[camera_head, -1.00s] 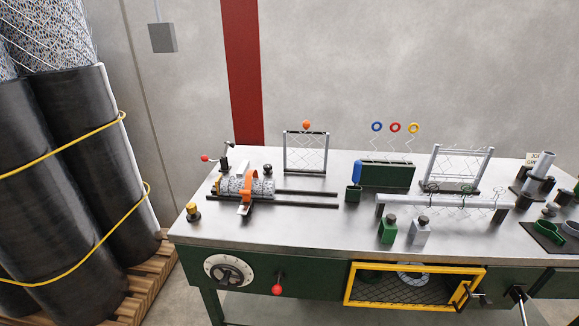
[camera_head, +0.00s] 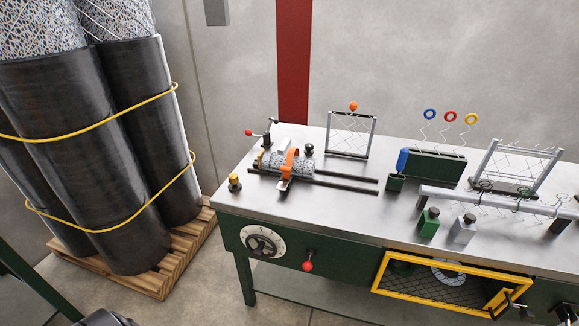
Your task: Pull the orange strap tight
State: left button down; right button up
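The orange strap (camera_head: 291,163) loops over a short roll of wire mesh (camera_head: 273,162) on the left part of the metal workbench. Its lower end comes down the front of the roll to a small pale fitting (camera_head: 284,185). The roll lies on two dark parallel rails (camera_head: 340,182). I cannot tell how tight the strap is. Neither of my grippers is in view. A dark rounded part shows at the bottom left edge, too cut off to identify.
The workbench top (camera_head: 335,218) is clear in front of the rails. Tall black rolls (camera_head: 105,165) stand on a pallet (camera_head: 175,262) at left.

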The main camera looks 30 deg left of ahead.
aim_at(285, 170)
jog(key=i+j, duration=0.1)
jog(key=j, duration=0.3)
jog(key=i+j, duration=0.1)
jog(key=j, duration=0.75)
jog(key=i+j, duration=0.15)
jog(key=j, duration=0.3)
jog(key=i+j, duration=0.1)
jog(key=j, duration=0.3)
